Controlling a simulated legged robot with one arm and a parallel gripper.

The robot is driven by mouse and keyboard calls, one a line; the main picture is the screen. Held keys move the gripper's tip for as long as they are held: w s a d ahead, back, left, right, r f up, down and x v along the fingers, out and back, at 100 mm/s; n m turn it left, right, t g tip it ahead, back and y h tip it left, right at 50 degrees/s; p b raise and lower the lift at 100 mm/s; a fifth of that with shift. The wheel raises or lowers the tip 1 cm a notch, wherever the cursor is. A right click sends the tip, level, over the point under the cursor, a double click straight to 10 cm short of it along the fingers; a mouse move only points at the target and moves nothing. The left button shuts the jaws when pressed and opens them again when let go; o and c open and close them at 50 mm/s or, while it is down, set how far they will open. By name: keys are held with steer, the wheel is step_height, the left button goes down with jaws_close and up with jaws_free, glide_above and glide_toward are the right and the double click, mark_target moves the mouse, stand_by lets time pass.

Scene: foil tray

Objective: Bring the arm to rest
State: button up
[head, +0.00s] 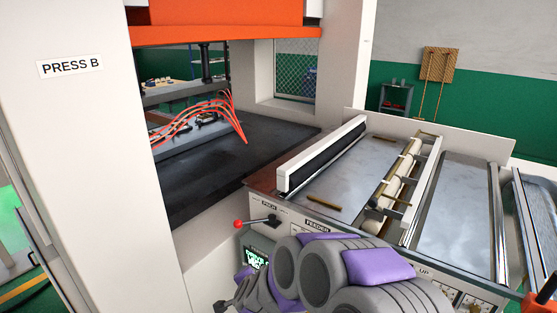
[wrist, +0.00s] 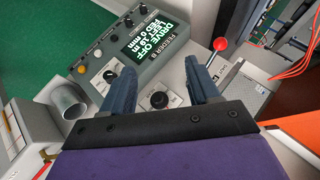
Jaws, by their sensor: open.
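My arm (head: 345,275), grey with purple panels, reaches along the bottom of the head view beside the feeder's front face. In the wrist view my gripper (wrist: 160,68) is open, its two dark blue-grey fingers apart with nothing held between them. Beyond and between the fingers is a pale panel with a black knob (wrist: 158,100), which the fingers appear clear of. In the head view the gripper is small and partly cut off at the bottom edge.
A control box (wrist: 122,45) labelled FEEDER B reads DRIVE OFF. A red-knobbed lever (wrist: 220,44) stands close to the right finger; it also shows in the head view (head: 238,223). The feeder table (head: 350,180) is right of PRESS B (head: 75,120), which holds orange cables (head: 205,115).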

steer(key=s+d+r+n+g+y, duration=0.1)
steer(key=s+d+r+n+g, duration=0.2)
steer(key=s, duration=0.4)
steer(key=s+d+r+n+g+y, duration=0.1)
steer(key=s+r+n+g, duration=0.15)
steer(key=s+r, duration=0.3)
steer(key=s+d+r+n+g+h, duration=0.1)
steer(key=s+d+g, duration=0.1)
steer(key=s+d, duration=0.4)
steer(key=s+d+r+n+g+h, duration=0.1)
steer(key=s+d, duration=0.5)
steer(key=s, duration=0.6)
steer(key=s+d+r+n+g+h, duration=0.1)
steer(key=s+d+n+g+h, duration=0.1)
steer(key=s+d, duration=0.4)
steer(key=s+g, duration=0.1)
steer(key=s, duration=0.2)
steer(key=shift+o, duration=0.4)
